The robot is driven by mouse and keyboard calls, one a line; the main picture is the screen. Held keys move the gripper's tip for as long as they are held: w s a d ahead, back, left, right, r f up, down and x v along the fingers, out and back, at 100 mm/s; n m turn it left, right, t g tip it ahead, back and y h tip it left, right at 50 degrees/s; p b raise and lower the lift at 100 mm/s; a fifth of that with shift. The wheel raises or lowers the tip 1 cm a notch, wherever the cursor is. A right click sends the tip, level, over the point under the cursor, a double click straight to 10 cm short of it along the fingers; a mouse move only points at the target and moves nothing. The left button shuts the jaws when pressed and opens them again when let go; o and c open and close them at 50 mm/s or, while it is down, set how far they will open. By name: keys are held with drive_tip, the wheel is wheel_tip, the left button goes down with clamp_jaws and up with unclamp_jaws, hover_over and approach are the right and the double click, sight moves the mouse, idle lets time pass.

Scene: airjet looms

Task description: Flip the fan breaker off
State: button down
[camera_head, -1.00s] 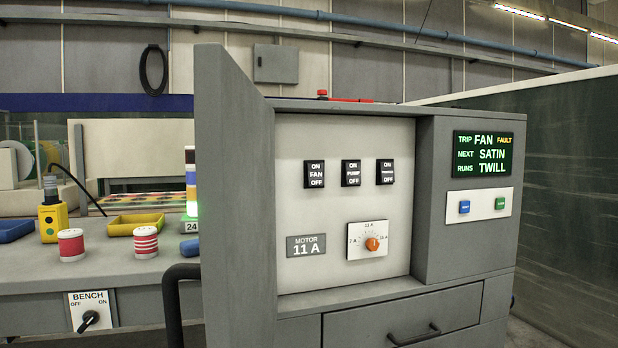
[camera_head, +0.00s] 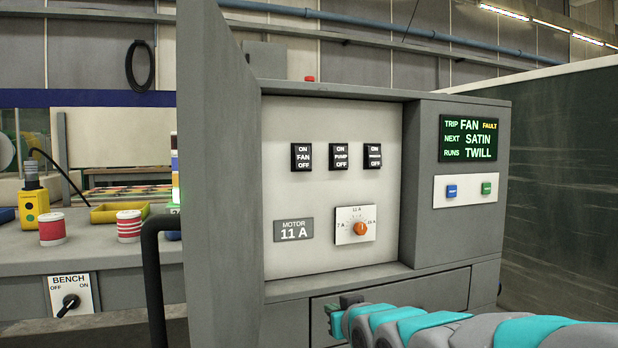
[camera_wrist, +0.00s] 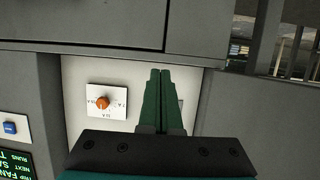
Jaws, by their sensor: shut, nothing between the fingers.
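The fan breaker (camera_head: 302,157) is the leftmost of three black rocker switches on the pale panel (camera_head: 285,120), marked ON above and OFF below. The pump breaker (camera_head: 340,157) and a third breaker (camera_head: 372,156) stand to its right. I cannot tell which way the fan rocker is tilted. My gripper (camera_head: 340,304) is low in front of the drawer, below the panel and apart from the breakers. In the wrist view, its green fingers (camera_wrist: 160,75) are together and empty, over the upside-down panel. The breakers are hidden in that view.
An orange dial (camera_head: 361,230) and a MOTOR 11 A plate (camera_head: 293,230) sit below the breakers. A grey side wall (camera_head: 215,170) rises left of the panel. A display (camera_head: 468,139) reads TRIP FAN FAULT, above blue (camera_head: 451,191) and green (camera_head: 486,188) buttons.

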drive_tip(key=w+r+t+y+b, duration=0.2)
drive_tip(key=r+t, duration=0.8)
drive_tip(key=r, duration=1.1)
drive_tip(key=shift+w+a+n+y+b, duration=0.2)
drive_tip(key=shift+w+n+y+b, duration=0.15)
drive_tip(key=shift+w+y, duration=0.65)
drive_tip(key=shift+w, duration=0.15)
approach(305, 160)
wheel_tip(305, 160, up, 4)
drive_tip(key=w, duration=0.1)
drive_tip(key=shift+w+a+f, duration=0.1)
drive_tip(key=shift+w+a, duration=0.1)
drive_tip(key=shift+w, duration=0.45)
drive_tip(key=shift+w+a+f, duration=0.1)
drive_tip(key=shift+w+a, duration=0.15)
drive_tip(key=shift+w, duration=0.4)
drive_tip(key=shift+w+a+f, duration=0.1)
drive_tip(key=shift+w+a, duration=0.1)
drive_tip(key=shift+w, duration=0.4)
drive_tip(key=shift+f+t, duration=0.1)
drive_tip(key=shift+t, duration=0.2)
